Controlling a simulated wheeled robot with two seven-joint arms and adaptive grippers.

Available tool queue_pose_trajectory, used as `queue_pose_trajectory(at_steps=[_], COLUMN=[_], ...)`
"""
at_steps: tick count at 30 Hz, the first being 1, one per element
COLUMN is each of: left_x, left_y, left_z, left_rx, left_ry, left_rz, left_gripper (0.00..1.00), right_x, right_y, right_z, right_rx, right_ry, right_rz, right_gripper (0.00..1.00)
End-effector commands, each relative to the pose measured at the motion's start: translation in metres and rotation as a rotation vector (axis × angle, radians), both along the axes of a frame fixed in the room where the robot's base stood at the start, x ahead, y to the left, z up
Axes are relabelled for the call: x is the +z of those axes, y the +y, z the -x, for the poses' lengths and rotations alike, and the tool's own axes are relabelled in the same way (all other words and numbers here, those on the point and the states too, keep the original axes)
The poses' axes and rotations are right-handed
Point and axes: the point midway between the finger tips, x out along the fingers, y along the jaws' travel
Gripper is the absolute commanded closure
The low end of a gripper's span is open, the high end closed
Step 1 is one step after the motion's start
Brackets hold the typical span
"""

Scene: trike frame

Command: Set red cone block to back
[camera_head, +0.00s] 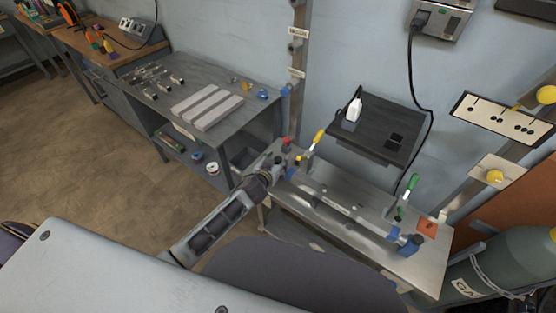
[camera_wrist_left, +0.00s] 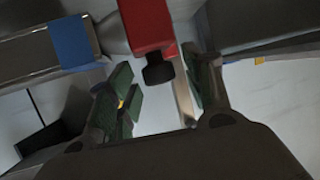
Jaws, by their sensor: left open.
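The red cone block (camera_head: 286,142) is at the left end of the metal fixture (camera_head: 345,205) on the steel table. In the left wrist view a red block (camera_wrist_left: 146,24) with a black knob on it shows at the top, just past the gap between my fingers. My left gripper (camera_head: 276,166) is at that end of the fixture, close to the red block. In the wrist view its green-padded fingers (camera_wrist_left: 163,95) are apart, with nothing gripped between them. Whether a finger touches the block is unclear. My right gripper is out of view.
A yellow-handled clamp (camera_head: 317,138) and a green-handled clamp (camera_head: 411,187) stand up from the fixture. An orange plate (camera_head: 427,227) lies at the table's right end. A black wall shelf (camera_head: 375,125) hangs behind. A gas cylinder (camera_head: 510,260) stands at right.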

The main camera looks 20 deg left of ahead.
Motion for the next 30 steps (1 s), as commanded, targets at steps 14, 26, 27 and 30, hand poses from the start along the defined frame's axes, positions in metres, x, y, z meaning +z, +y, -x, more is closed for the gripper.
queue_pose_trajectory(at_steps=[14, 26, 27, 30], left_x=[-0.0047, -0.0045, -0.0046, -0.0045], left_y=[-0.0012, -0.0008, -0.0008, -0.0006], left_z=[-0.0105, -0.0106, -0.0105, -0.0106], left_rx=[-0.001, 0.0, 0.0, 0.0], left_ry=[0.001, 0.001, 0.001, 0.001], left_rz=[-0.001, -0.001, -0.001, -0.001], left_gripper=[0.49, 0.87, 0.92, 1.0], right_x=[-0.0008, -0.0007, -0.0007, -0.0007], right_y=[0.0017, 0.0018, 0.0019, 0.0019], right_z=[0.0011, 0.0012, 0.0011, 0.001], right_rx=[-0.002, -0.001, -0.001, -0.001], right_ry=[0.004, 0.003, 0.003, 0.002], right_rz=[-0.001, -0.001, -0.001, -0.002], right_gripper=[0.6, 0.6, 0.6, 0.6])
